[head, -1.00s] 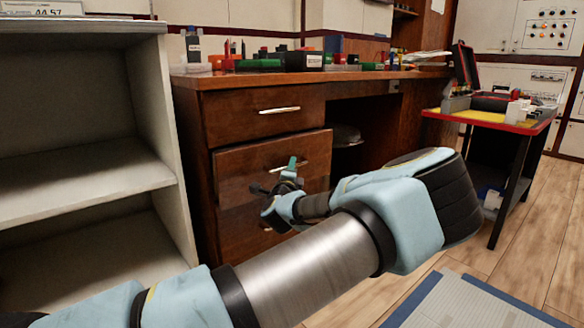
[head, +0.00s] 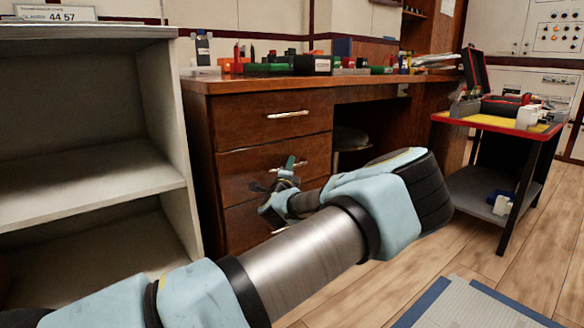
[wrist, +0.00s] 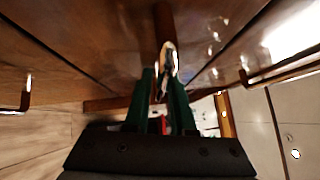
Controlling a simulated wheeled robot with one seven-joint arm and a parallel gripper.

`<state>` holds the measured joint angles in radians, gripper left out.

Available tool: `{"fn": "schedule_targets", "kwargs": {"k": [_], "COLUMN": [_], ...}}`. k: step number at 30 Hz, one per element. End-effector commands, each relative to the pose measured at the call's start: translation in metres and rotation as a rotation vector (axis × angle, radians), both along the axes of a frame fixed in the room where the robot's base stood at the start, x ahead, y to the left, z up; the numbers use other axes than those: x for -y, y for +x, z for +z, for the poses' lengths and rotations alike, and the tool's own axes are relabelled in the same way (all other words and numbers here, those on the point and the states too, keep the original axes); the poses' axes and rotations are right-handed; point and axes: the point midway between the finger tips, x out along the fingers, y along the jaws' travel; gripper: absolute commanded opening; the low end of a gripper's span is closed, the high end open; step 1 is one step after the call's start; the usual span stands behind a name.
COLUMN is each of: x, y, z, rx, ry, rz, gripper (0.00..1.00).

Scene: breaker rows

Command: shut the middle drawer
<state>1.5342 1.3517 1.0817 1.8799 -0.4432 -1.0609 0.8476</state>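The dark wood desk holds a column of drawers. The middle drawer (head: 240,168) looks flush, or nearly so, with the top drawer (head: 240,118). My gripper (head: 287,168) is at the front of the middle drawer, by its bright metal handle (head: 300,163). In the wrist view the two green fingers of my gripper (wrist: 164,80) stand a narrow gap apart with the handle (wrist: 169,58) between their tips, and seem shut on it. The exact contact is small and dark. My forearm hides part of the lower drawer.
An empty light shelf unit (head: 90,203) stands close on the left. Boxes and small parts lie along the desk top (head: 270,80). A cart with a yellow and red top (head: 480,121) stands at the right. Wood floor (head: 480,250) is open in front of it.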

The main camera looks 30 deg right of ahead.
Motion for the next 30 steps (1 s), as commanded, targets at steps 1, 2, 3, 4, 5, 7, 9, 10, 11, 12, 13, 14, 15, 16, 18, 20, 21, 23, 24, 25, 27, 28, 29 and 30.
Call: {"fn": "schedule_targets", "kwargs": {"k": [1,2,3,4,5,7,9,10,11,12,13,14,15,16,18,20,21,23,24,25,27,28,29,30], "x": [0.0002,0.0004,0.0004,0.0005,0.0005,0.0005,0.0005,0.0005,0.0004,0.0005,0.0005,0.0004,0.0004,0.0005,0.0005,0.0004,0.0004,0.0004,0.0004,0.0004,0.0004,0.0002,-0.0001,-0.0009], "y": [-0.0001,-0.0002,-0.0003,-0.0004,-0.0005,-0.0006,-0.0006,-0.0006,-0.0007,-0.0008,-0.0008,-0.0007,-0.0008,-0.0008,-0.0008,-0.0008,-0.0008,-0.0008,-0.0008,-0.0008,-0.0010,-0.0012,-0.0018,-0.0033], "z": [-0.0003,-0.0004,-0.0005,-0.0006,-0.0007,-0.0009,-0.0012,-0.0012,-0.0013,-0.0013,-0.0013,-0.0013,-0.0013,-0.0013,-0.0013,-0.0012,-0.0012,-0.0011,-0.0011,-0.0011,-0.0010,-0.0010,-0.0008,-0.0008], "rx": [-0.001,-0.001,-0.001,-0.001,-0.001,-0.002,-0.002,-0.002,-0.002,-0.002,-0.002,-0.002,-0.002,-0.002,-0.001,-0.001,-0.001,-0.001,-0.001,-0.001,-0.001,-0.001,-0.002,-0.002], "ry": [0.001,0.001,0.001,0.001,0.001,0.001,0.001,0.001,0.001,0.001,0.001,0.001,0.001,0.001,0.002,0.002,0.002,0.002,0.002,0.002,0.002,0.002,0.001,0.001], "rz": [0.000,-0.001,-0.001,-0.001,-0.001,-0.001,-0.001,-0.001,-0.001,-0.001,-0.001,-0.001,-0.001,-0.001,-0.001,-0.001,-0.001,-0.001,-0.001,-0.001,-0.001,-0.001,-0.001,-0.002], "gripper": [0.34,0.38,0.42,0.45,0.45,0.45,0.45,0.45,0.45,0.45,0.45,0.45,0.45,0.45,0.45,0.45,0.45,0.45,0.45,0.45,0.45,0.45,0.45,0.45]}}
